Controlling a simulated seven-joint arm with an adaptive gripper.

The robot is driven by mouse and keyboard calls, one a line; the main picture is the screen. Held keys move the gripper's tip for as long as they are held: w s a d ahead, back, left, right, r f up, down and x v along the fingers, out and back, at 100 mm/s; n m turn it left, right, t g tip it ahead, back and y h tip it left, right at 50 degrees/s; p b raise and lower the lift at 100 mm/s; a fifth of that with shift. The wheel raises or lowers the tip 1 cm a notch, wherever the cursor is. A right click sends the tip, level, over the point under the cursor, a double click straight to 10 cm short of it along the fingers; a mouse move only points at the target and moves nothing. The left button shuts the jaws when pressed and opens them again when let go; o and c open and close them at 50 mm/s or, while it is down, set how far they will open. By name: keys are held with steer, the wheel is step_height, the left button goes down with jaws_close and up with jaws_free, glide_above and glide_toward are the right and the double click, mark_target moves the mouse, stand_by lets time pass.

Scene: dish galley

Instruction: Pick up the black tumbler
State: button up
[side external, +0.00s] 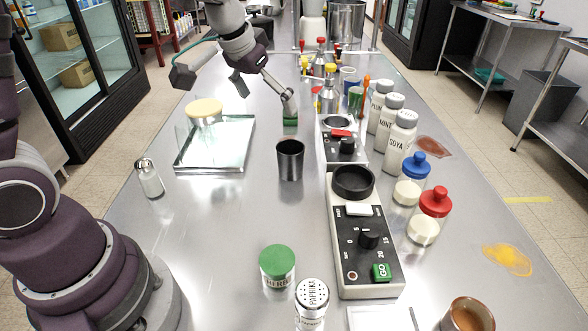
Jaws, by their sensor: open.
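The black tumbler (290,161) stands upright on the steel counter (225,235), near the middle of the side external view. My gripper (266,104) is open, above and farther back than the tumbler, with its fingers spread wide. The tumbler is not between the fingers. A small green thing (290,121) shows just below the right fingertip; I cannot tell whether they touch.
A glass tray (244,145) lies left of the tumbler and a metal-capped shaker (149,178) farther left. A timer unit (370,245) and labelled white bottles (400,143) stand to the right. A green-lidded jar (277,266) stands in front. Counter around the tumbler's front is clear.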

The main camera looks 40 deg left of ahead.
glide_toward(291, 147)
steer(key=x, duration=0.2)
steer(key=d+x, duration=0.1)
steer(key=x, duration=0.2)
steer(key=s+x, duration=0.1)
steer(key=x, duration=0.1)
steer(key=shift+w+d+f, duration=0.15)
steer(key=shift+d+f, duration=0.05)
steer(key=shift+f, duration=0.35)
steer(key=c, duration=1.2)
steer(key=shift+c, duration=0.2)
